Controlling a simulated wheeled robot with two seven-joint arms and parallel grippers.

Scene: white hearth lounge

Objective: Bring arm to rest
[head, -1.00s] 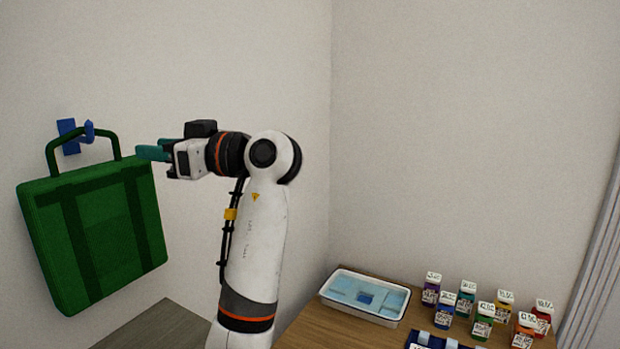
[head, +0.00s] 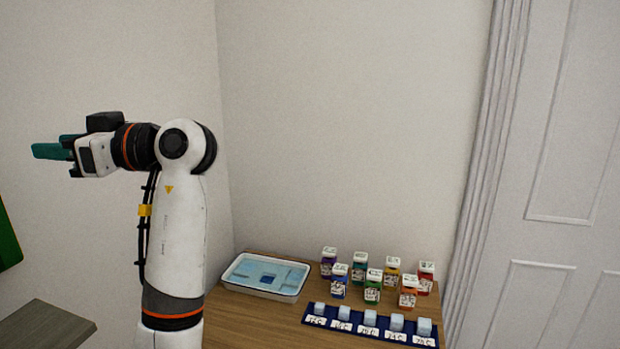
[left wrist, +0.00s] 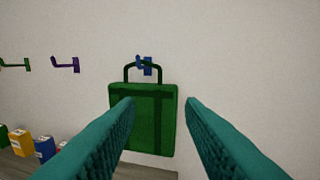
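My left arm stands raised at the left of the head view, with its left gripper (head: 52,148) pointing left, clear of everything. In the left wrist view its two teal fingers (left wrist: 160,105) are spread wide with nothing between them. Beyond them a green bag (left wrist: 155,118) hangs by its handle on a blue hook (left wrist: 146,66) on the wall. Only the edge of the green bag (head: 8,240) shows in the head view. My right gripper is in neither view.
A wooden table (head: 245,325) holds a white tray (head: 262,292) with light blue pieces, several coloured labelled bottles (head: 372,286) and a dark blue rack (head: 312,307) of pale blocks. A grey surface (head: 45,330) lies lower left. A purple hook (left wrist: 68,65) is on the wall.

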